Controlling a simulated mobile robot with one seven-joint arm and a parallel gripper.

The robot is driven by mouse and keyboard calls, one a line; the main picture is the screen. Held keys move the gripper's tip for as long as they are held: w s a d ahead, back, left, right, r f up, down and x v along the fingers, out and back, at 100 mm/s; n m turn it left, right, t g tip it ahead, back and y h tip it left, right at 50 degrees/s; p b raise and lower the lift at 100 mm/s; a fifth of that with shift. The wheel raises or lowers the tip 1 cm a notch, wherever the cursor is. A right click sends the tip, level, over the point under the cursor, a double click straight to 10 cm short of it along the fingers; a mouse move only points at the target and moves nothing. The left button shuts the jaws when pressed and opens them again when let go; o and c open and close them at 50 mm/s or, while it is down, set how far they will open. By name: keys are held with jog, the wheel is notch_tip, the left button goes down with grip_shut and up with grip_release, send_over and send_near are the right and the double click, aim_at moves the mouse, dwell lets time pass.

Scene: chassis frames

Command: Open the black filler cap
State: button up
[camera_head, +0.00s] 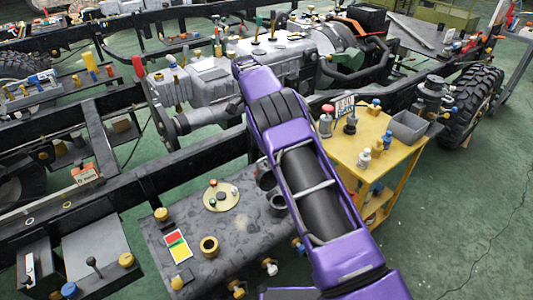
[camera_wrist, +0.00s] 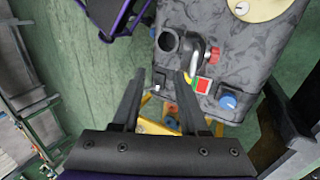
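In the wrist view, a black round filler fitting (camera_wrist: 168,41) with a dark hollow-looking top stands at the left edge of the grey mottled tank (camera_wrist: 240,58). I cannot tell whether this is the cap itself or an open neck. A dark rounded part with a pale lever (camera_wrist: 191,60) sits beside it. My gripper (camera_wrist: 160,73) is open and empty, its two fingers apart below the fitting in the picture and not touching it. In the head view, dark round fittings (camera_head: 266,177) on the tank (camera_head: 240,225) are partly hidden by my purple arm, and my gripper is hidden.
Near the fitting are a red knob (camera_wrist: 212,55), a red-and-green label (camera_wrist: 202,86) and a blue knob (camera_wrist: 228,101). A yellow cart (camera_head: 352,150) with bottles and a grey bin (camera_head: 409,126) stands right of my arm. Black chassis rails lie behind the tank. Green floor is open at lower right.

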jog(key=shift+r, duration=1.85)
jog(key=shift+c, duration=0.2)
